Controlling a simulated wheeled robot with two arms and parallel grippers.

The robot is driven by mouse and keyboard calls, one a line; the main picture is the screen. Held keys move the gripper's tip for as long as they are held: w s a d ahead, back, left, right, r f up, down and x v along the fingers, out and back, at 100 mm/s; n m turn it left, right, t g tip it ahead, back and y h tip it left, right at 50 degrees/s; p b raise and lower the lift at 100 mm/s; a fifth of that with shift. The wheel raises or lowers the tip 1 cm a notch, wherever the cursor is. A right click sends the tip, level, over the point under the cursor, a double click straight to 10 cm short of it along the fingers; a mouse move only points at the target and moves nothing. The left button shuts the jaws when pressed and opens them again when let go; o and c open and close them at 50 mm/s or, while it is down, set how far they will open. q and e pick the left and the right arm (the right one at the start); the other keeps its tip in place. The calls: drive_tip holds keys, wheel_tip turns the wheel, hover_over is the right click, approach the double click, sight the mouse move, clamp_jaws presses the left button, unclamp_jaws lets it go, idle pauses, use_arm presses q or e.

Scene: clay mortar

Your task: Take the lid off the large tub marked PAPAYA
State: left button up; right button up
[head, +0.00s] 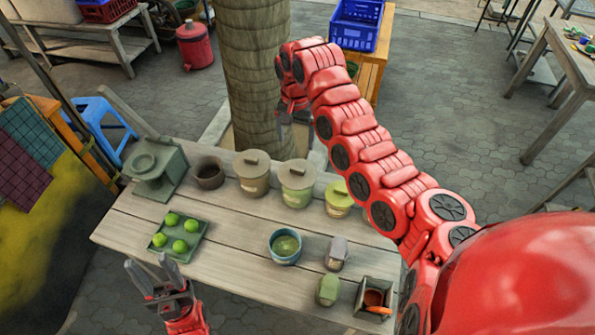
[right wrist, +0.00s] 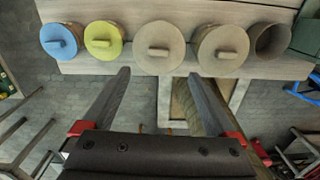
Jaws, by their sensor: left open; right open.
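Two large lidded tubs stand at the back of the table: a brownish tub (head: 252,184) and a green tub (head: 297,195), each with a grey-beige knobbed lid. Their labels are unreadable, so I cannot tell which says PAPAYA. In the right wrist view, the green tub's lid (right wrist: 158,62) and the brownish tub's lid (right wrist: 222,62) show from above. My right gripper (head: 294,120) is open and empty beyond the tubs' far side, by the trunk; its fingers point toward the green tub's lid in the wrist view. My left gripper (head: 149,263) is open and empty at the table's front left.
A smaller yellow-lidded tub (head: 340,206) stands beside the green one; a blue-lidded tub (right wrist: 57,50) is hidden behind my arm in the head view. An open pot (head: 208,174), fruit tray (head: 196,243), blue bowl (head: 284,257) and tree trunk (head: 252,70) are around.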

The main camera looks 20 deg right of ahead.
hover_over(298, 168)
drive_tip(key=f, duration=0.8)
drive_tip(key=shift+s+a+f+b, duration=0.3)
drive_tip(key=shift+a, duration=0.1)
drive_tip(key=f+p, duration=0.1)
drive_tip(key=f, duration=0.1)
drive_tip(key=f+p, duration=0.1)
drive_tip(key=f, duration=0.1)
drive_tip(key=shift+w+d+p, duration=0.15)
drive_tip(key=shift+d+p, duration=0.15)
drive_tip(key=shift+w+f, duration=0.1)
drive_tip(key=shift+f, duration=0.45)
drive_tip(key=c, duration=1.4)
drive_tip(key=shift+c, duration=0.2)
